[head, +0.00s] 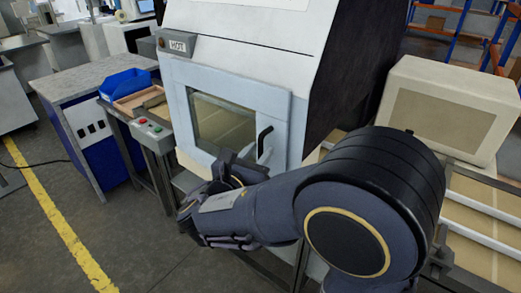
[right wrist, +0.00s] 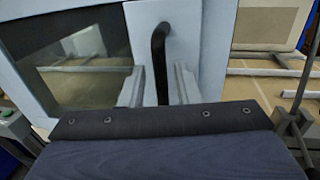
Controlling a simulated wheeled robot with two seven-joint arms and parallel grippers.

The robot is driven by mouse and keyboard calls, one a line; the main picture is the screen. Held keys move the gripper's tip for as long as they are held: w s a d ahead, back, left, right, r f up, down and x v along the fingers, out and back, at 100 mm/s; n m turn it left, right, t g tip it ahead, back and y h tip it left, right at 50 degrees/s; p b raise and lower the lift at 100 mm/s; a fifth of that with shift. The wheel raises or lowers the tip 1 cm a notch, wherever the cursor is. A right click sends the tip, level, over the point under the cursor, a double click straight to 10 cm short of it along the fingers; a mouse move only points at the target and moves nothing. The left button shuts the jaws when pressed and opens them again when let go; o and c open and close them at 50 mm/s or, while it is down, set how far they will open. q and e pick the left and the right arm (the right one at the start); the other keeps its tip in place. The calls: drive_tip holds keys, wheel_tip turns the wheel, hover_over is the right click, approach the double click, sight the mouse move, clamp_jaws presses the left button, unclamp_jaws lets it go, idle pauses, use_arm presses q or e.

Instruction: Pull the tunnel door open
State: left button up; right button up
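The tunnel door (head: 183,108) is a pale blue panel with a window on the front of a white machine; it looks closed. It also shows in the right wrist view (right wrist: 205,50). Its black bar handle (head: 262,139) is upright near the door's right edge, and it shows in the right wrist view (right wrist: 158,50). My right gripper (right wrist: 160,86) is open, with one finger on each side of the handle's lower part and visible gaps between. In the head view its fingers are small and partly hidden by my arm. My left gripper is not in view.
A control box with buttons (head: 150,133) and a blue bin (head: 124,84) stand to the left. A conveyor (head: 482,206) with a beige housing (head: 445,110) is to the right. Floor at the left front is clear.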

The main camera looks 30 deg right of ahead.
drive_tip(key=shift+x, duration=0.75)
clamp_jaws()
